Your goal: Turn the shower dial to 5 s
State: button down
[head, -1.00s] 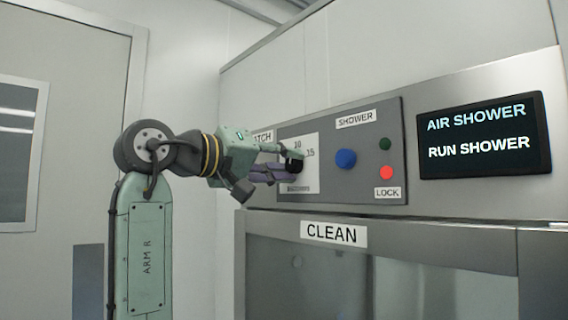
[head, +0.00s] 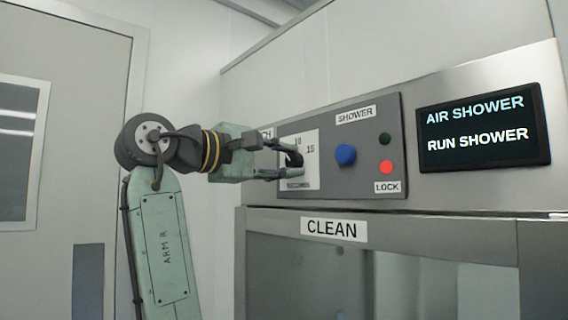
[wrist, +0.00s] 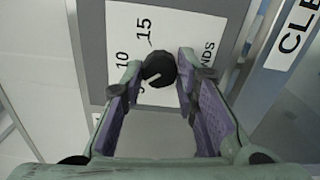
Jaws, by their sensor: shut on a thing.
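The black dial (head: 296,159) sits on a white scale plate (head: 313,172) on the grey control panel. My gripper (head: 288,160) is shut on the dial, one finger above and one below in the head view. In the wrist view the dial (wrist: 160,68) lies between the fingertips of my gripper (wrist: 161,76). Its white pointer mark slants to the lower left, towards the partly hidden 5. The printed 10 and 15 are readable on the plate (wrist: 185,27) in the wrist view.
A blue button (head: 345,155), a dark green lamp (head: 385,139) and a red one (head: 386,167) sit right of the dial. A screen (head: 484,134) reads "AIR SHOWER, RUN SHOWER". A CLEAN label (head: 335,229) is below the panel. A door (head: 60,130) is at left.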

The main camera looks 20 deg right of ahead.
jog(key=shift+n+b, duration=0.35)
jog(key=shift+n, duration=1.45)
jog(key=c, duration=1.2)
grip_release()
jog(key=shift+c, duration=0.2)
jog(key=shift+a, duration=0.1)
jog(key=v, duration=1.1)
jog(key=shift+s+a, duration=0.15)
jog(key=shift+a, duration=0.25)
